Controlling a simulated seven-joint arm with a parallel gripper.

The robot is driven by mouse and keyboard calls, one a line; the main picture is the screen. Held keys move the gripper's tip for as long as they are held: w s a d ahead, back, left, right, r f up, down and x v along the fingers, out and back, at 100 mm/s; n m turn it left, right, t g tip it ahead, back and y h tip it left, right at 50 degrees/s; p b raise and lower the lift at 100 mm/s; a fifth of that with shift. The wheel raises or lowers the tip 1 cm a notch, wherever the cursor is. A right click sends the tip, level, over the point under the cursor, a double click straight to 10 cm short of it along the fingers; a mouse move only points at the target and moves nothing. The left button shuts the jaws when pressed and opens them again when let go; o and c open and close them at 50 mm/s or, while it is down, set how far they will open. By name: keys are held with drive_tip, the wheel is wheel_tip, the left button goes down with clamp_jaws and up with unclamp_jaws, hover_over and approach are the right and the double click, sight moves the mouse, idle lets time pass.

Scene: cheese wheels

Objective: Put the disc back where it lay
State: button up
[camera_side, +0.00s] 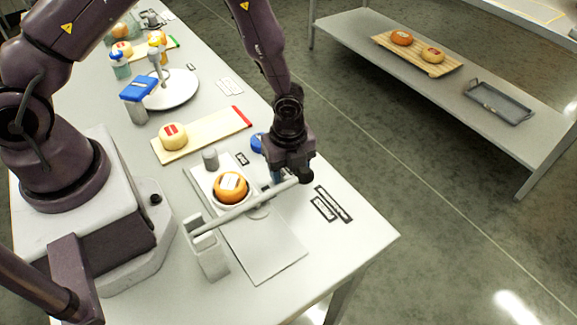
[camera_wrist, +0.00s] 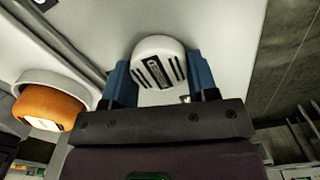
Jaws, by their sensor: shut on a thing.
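My gripper (camera_side: 279,180) hangs low over the right part of the near table, just behind the end of a grey bar. In the wrist view its blue fingers stand on both sides of a white round disc (camera_wrist: 158,60) with black stripes and a dark label, and it is shut on it. In the side view the disc is hidden by the gripper and bar. I cannot tell whether the disc touches the table. An orange cheese wheel (camera_side: 231,183) sits in a white round dish left of my gripper; it also shows in the wrist view (camera_wrist: 48,108).
The grey bar (camera_side: 245,207) runs from a post (camera_side: 208,250) over a pale plate (camera_side: 268,262). A grey cylinder (camera_side: 210,158) stands behind the orange cheese. A board (camera_side: 215,130) carries a yellow cheese (camera_side: 173,136). Black-outlined labels (camera_side: 323,207) lie right of my gripper.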

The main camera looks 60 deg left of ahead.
drive_tip(key=o, duration=1)
drive_tip(key=shift+f, duration=0.1)
drive_tip(key=s+a+r+n+t+y, duration=0.1)
drive_tip(key=a+r+n, duration=0.1)
drive_tip(key=r, duration=0.8)
drive_tip(key=s+a+r+n, duration=0.1)
drive_tip(key=r+n, duration=0.1)
drive_tip(key=r, duration=0.8)
drive_tip(key=s+a+r+n+t, duration=0.1)
drive_tip(key=s+r+n, duration=0.3)
drive_tip(key=r+n, duration=0.1)
drive_tip(key=s+a+r+n+t, duration=0.1)
drive_tip(key=s+r+n+t, duration=0.1)
drive_tip(key=s+r+n, duration=0.3)
drive_tip(key=s+a+r+n+t+h, duration=0.1)
drive_tip(key=s+r+n, duration=0.3)
drive_tip(key=r+n, duration=0.1)
drive_tip(key=shift+s+a+n+t, duration=0.3)
drive_tip(key=shift+s+n, duration=0.1)
drive_tip(key=shift+n, duration=0.2)
